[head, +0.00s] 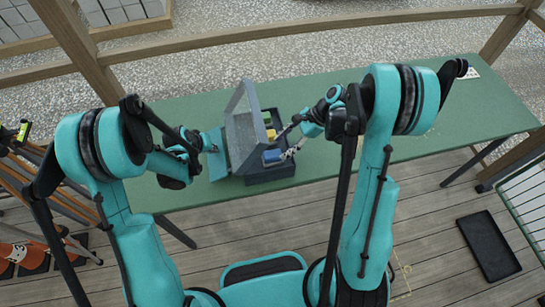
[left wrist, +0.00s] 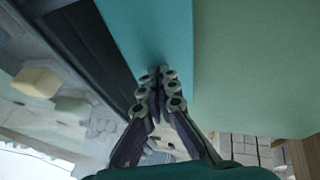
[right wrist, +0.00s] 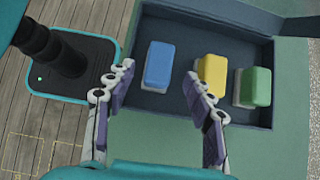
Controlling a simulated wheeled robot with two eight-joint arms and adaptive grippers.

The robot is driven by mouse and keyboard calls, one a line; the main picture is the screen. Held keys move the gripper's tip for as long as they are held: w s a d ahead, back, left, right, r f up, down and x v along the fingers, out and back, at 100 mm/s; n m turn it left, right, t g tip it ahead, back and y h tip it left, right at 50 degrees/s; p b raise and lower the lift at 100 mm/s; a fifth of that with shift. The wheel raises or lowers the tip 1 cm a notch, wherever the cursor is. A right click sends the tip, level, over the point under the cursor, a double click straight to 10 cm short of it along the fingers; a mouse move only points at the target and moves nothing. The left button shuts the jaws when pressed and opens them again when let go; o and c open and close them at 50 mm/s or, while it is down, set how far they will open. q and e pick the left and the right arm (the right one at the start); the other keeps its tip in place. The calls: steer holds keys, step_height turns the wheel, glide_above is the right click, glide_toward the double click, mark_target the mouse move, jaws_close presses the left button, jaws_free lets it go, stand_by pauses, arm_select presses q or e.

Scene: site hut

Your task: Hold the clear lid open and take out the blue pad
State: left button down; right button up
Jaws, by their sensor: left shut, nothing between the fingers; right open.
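The blue pad (right wrist: 158,65) lies in a dark grey box (right wrist: 190,22), beside a yellow pad (right wrist: 212,75) and a green pad (right wrist: 254,87). In the head view the blue pad (head: 272,156) is at the box's near side. The clear lid (head: 241,125) stands raised and tilted at the box's left. My left gripper (left wrist: 160,72) is shut and empty at the lid's outer side, its tips against or close to a teal surface (left wrist: 150,30); contact is unclear. My right gripper (right wrist: 161,74) is open over the box, its fingertips either side of the blue pad, not closed on it.
The box stands on a long green table (head: 420,110) with free room to the right. A wooden rail (head: 300,27) runs behind it. A black tray (head: 488,246) lies on the plank floor at right. Orange cones (head: 30,258) stand at far left.

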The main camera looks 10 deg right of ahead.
mark_target(273, 153)
steer(key=shift+x, duration=3.15)
steer(key=c, duration=1.1)
steer(key=shift+r, duration=4.5)
steer(key=s+d, duration=0.8)
steer(key=s, duration=0.1)
steer(key=s+d, duration=0.4)
steer(key=s, duration=0.1)
